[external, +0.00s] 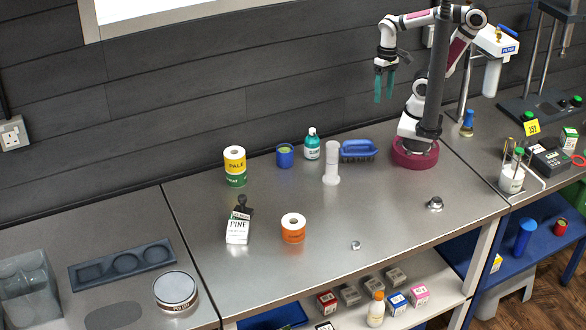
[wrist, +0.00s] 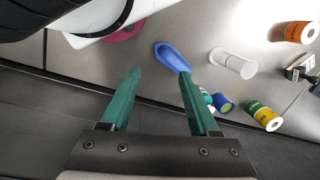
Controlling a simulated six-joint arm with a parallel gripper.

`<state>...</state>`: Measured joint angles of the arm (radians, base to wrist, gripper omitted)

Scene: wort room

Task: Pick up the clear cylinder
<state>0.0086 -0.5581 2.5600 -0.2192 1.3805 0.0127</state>
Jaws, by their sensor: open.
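The clear cylinder (external: 332,160) looks whitish and stands upright on a round foot on the steel bench. It also shows in the wrist view (wrist: 233,63), to the right of my fingers. My gripper (external: 384,101) hangs high above the back of the bench, to the right of the cylinder and well apart from it. Its two teal fingers (wrist: 159,72) are spread with nothing between them.
An orange roll (external: 293,228) stands in front-left. The bench in front of the cylinder is mostly clear.

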